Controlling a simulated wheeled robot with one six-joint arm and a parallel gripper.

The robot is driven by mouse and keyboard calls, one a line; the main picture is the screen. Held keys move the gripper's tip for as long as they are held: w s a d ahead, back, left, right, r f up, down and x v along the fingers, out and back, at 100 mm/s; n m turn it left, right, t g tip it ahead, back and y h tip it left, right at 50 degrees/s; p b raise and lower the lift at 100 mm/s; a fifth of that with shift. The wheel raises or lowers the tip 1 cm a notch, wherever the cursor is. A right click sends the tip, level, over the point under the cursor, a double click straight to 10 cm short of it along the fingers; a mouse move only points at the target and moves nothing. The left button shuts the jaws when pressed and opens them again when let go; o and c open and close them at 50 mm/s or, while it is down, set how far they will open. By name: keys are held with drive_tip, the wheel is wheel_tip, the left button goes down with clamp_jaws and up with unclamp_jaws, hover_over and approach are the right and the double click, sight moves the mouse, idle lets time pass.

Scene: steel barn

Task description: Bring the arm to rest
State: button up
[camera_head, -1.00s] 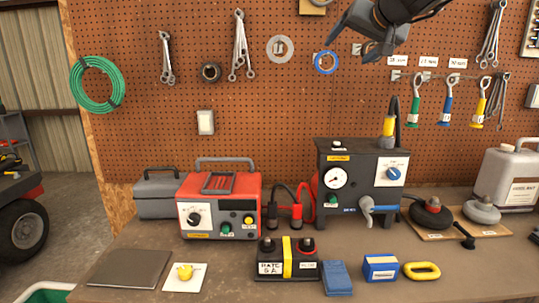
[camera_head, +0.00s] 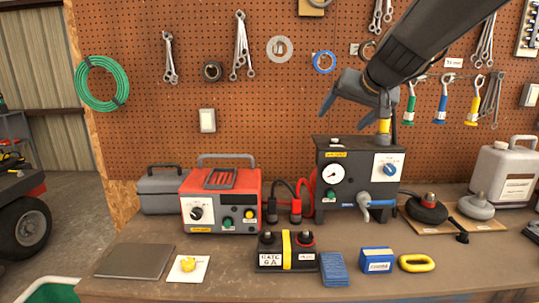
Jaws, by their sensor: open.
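My gripper (camera_head: 352,110) is in the upper right of the head view, with my dark arm reaching down to it from the top edge. Its jaws are open, point downward and hold nothing. It appears in front of the pegboard (camera_head: 270,70), just above the black gauge box (camera_head: 340,145) in the picture. One finger overlaps the yellow-collared connector (camera_head: 384,127) on that box; I cannot tell whether they touch.
A red charger (camera_head: 245,190), a battery (camera_head: 270,256), a blue box (camera_head: 377,260) and a yellow ring (camera_head: 417,264) stand on the bench (camera_head: 220,270). A grey jug (camera_head: 503,175) is at the right. The bench front is partly clear.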

drive_tip(key=s+f+n+g+h, duration=0.2)
drive_tip(key=s+f+g, duration=0.6)
drive_tip(key=s+f, duration=1.9)
wheel_tip(320, 180, down, 4)
drive_tip(key=shift+r+g, duration=0.1)
drive_tip(key=shift+g, duration=0.2)
